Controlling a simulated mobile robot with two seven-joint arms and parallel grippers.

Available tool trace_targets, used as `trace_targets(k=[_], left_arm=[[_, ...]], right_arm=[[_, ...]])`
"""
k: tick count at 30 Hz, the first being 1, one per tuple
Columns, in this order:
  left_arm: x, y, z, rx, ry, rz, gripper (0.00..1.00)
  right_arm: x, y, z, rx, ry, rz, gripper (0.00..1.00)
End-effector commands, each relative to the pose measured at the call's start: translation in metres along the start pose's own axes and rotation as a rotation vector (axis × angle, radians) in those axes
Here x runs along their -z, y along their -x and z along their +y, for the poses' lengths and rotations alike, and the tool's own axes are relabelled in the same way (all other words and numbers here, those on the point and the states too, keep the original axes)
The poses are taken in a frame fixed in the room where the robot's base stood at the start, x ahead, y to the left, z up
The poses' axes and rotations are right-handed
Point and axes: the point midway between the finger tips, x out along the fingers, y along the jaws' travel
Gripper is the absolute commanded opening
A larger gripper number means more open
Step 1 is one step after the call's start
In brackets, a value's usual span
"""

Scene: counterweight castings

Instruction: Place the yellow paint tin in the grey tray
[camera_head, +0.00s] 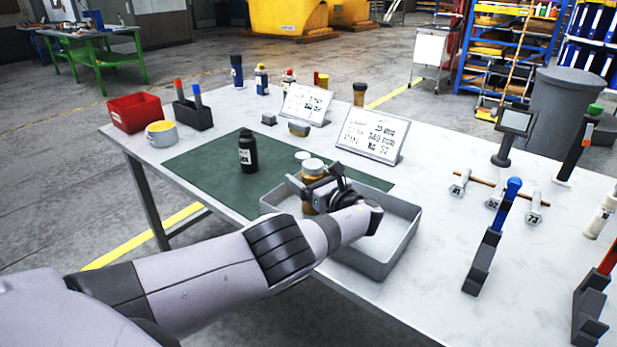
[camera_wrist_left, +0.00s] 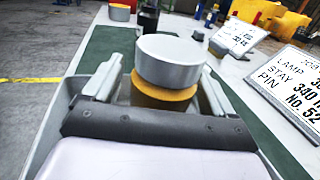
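A yellow tin with a wide silver top (camera_head: 312,167) stands upright within the outline of the grey tray (camera_head: 398,247), near its far left side. Whether its base rests on the tray floor is hidden. In the left wrist view the tin (camera_wrist_left: 165,95) is between my left gripper's fingers, with a visible gap on its left side and a narrower one on its right. My left gripper (camera_head: 318,187) appears open around it, low over the tray. Another yellow tin with a pale band (camera_head: 161,134) stands at the table's left edge. My right gripper is not in view.
A black bottle (camera_head: 248,152) stands on the green mat (camera_head: 205,165) beyond the tray. Sign boards (camera_head: 372,135) stand behind the tray. A red bin (camera_head: 135,112) is at the far left. A blue-topped grey holder (camera_head: 488,245) stands right of the tray.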

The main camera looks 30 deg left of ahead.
Motion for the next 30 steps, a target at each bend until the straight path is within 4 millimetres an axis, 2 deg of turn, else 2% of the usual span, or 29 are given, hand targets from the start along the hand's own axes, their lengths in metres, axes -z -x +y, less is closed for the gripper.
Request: trace_targets(k=[6, 15, 19, 23, 30], left_arm=[[-0.006, 0.000, 0.000, 0.000, 0.000, 0.000, 0.86], [-0.006, 0.051, -0.001, 0.004, -0.002, 0.002, 0.86], [-0.003, 0.067, -0.001, 0.002, -0.001, 0.000, 0.86], [-0.003, 0.074, -0.001, 0.000, -0.001, 0.000, 0.86], [-0.002, 0.075, -0.001, -0.001, 0.000, 0.000, 0.86]], right_arm=[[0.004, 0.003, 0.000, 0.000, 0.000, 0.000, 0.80], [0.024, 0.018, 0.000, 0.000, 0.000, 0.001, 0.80], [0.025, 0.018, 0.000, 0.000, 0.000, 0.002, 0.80], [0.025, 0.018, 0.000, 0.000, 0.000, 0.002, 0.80], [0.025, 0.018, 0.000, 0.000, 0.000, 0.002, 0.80]])
